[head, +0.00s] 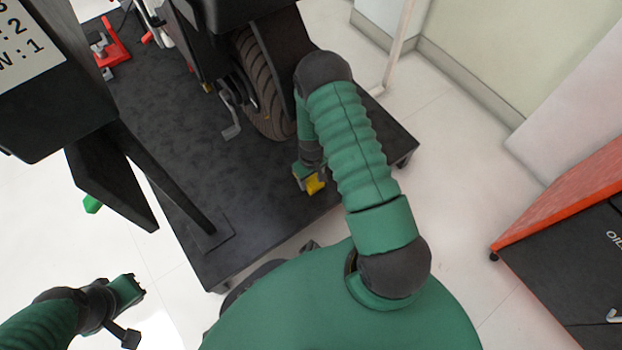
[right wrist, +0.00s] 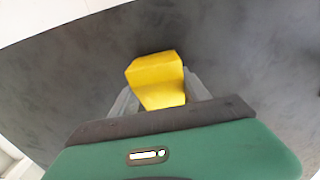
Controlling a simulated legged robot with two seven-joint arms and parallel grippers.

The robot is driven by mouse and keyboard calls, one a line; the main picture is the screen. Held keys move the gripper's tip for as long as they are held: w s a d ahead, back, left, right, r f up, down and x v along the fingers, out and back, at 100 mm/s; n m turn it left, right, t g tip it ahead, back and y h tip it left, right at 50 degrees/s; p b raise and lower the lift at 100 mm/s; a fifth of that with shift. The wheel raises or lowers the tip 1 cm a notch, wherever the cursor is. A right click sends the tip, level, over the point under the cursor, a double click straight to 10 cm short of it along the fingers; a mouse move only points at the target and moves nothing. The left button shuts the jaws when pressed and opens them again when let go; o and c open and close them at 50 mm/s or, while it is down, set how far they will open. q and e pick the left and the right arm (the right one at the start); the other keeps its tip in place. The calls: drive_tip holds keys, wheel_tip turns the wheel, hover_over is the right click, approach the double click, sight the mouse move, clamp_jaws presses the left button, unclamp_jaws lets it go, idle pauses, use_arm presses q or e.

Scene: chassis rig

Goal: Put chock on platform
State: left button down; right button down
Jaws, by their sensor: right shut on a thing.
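The yellow chock (head: 315,185) is held by my right gripper (head: 309,180) over the near right part of the dark platform (head: 170,140), close to its edge. In the right wrist view the chock (right wrist: 157,80) sits between the two grey fingers, with the dark platform surface (right wrist: 230,50) behind it. I cannot tell whether the chock touches the platform. My left gripper (head: 134,312) is at the lower left, over the white floor, away from the platform. Its fingers look apart and nothing shows between them.
A black tyre (head: 262,85) of a vehicle stands on the platform, just beyond my right gripper. A dark upright frame (head: 125,175) rises at the platform's left. An orange-topped cabinet (head: 565,200) stands at right. A red item (head: 112,45) lies at the platform's far left.

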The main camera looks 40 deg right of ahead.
drive_tip(key=c, duration=0.5)
unclamp_jaws()
drive_tip(key=w+a+r+t+p, duration=0.1)
drive_tip(key=a+r+p, duration=0.3)
drive_tip(key=r, duration=0.9)
drive_tip(key=a+r+p, duration=0.3)
drive_tip(key=r+p, duration=0.1)
drive_tip(key=r, duration=0.8)
drive_tip(key=shift+n+t, duration=0.6)
drive_tip(key=shift+t, duration=0.2)
drive_tip(key=s+a+r, duration=0.2)
drive_tip(key=r, duration=0.1)
drive_tip(key=s+a+r, duration=0.2)
drive_tip(key=a+r, duration=0.1)
drive_tip(key=r, duration=0.1)
drive_tip(key=s+a+r, duration=0.3)
drive_tip(key=r, duration=0.1)
drive_tip(key=shift+s, duration=0.1)
